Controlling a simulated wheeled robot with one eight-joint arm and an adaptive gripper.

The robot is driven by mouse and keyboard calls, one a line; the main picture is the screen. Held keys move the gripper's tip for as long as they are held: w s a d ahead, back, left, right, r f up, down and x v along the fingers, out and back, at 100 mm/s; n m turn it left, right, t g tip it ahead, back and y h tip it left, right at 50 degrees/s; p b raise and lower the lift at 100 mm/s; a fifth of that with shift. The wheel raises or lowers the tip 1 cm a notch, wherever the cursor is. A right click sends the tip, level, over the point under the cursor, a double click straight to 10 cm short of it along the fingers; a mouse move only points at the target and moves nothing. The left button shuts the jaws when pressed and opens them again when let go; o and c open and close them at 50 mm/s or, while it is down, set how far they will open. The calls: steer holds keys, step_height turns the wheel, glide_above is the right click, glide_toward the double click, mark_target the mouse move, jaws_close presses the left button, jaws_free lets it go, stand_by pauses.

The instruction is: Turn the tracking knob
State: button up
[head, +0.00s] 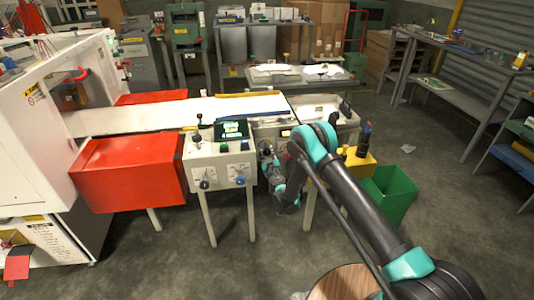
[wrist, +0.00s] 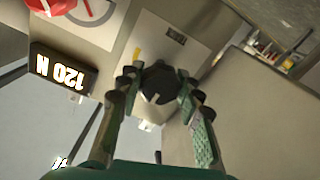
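A round black knob (wrist: 158,79) with a pale pointer line sits on a light panel (wrist: 180,30) in the wrist view. I cannot read a label that names it as the tracking knob. My gripper (wrist: 157,87) has one finger on each side of this knob, and the fingertips look pressed against it. In the head view my arm reaches down to the right side of the control box (head: 219,165), where the gripper is small and hard to make out. The box front carries a dark knob (head: 205,184) and another knob (head: 240,181).
A dark display (wrist: 62,75) reading "120 N" upside down is left of the knob, with a red part (wrist: 52,5) above it. A red box (head: 130,172) stands left of the control box. A green bin (head: 390,193) and a yellow box (head: 357,167) are to the right.

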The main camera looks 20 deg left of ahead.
steer(key=c, duration=0.5)
steer(key=shift+n, duration=2.2)
steer(key=shift+c, duration=0.2)
steer(key=o, duration=1.2)
steer(key=shift+c, duration=0.2)
step_height(320, 180, up, 10)
